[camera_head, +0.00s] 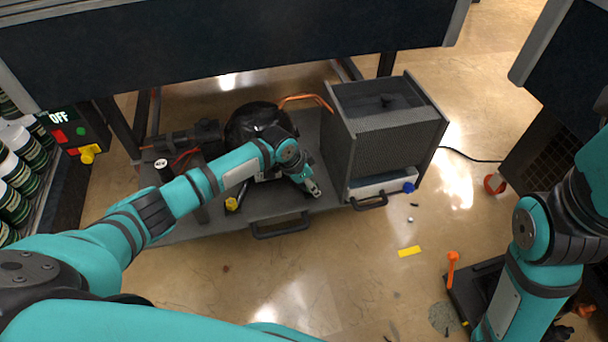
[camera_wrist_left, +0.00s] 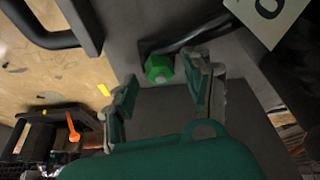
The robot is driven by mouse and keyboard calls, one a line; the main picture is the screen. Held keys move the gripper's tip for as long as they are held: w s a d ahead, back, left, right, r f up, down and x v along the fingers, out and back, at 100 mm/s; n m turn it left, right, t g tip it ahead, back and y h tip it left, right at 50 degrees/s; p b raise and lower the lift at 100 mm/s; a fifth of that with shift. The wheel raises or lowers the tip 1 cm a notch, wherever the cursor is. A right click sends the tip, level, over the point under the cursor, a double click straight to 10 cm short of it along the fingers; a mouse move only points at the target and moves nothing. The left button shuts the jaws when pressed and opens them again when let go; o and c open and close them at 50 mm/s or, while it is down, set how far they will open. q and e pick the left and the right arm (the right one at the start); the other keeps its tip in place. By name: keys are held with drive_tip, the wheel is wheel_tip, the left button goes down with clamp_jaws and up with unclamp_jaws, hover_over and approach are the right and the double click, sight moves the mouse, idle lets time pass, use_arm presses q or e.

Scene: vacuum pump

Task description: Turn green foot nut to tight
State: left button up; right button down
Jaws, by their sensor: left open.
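The green foot nut (camera_wrist_left: 159,68) shows in the left wrist view as a bright green hexagonal piece against the dark grey base. It is joined to a dark bar or foot. My left gripper (camera_wrist_left: 163,74) is open, with one finger to each side of the nut. The right finger looks very close to it; I cannot tell whether it touches. In the head view my left gripper (camera_head: 313,190) is low over the front of the pump's base plate (camera_head: 285,213), and I cannot make out the nut there. My right arm shows at the right, its gripper out of frame.
A mesh-sided box (camera_head: 385,125) stands right of the gripper, with a blue knob (camera_head: 409,188) low at its front. A yellow knob (camera_head: 231,204) is left of it. A black handle (camera_head: 280,229) juts from the base front. A dark tabletop (camera_head: 230,40) overhangs behind.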

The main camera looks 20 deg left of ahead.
use_arm(q)
drive_tip(key=v, duration=1.1)
drive_tip(key=shift+s+r, duration=0.1)
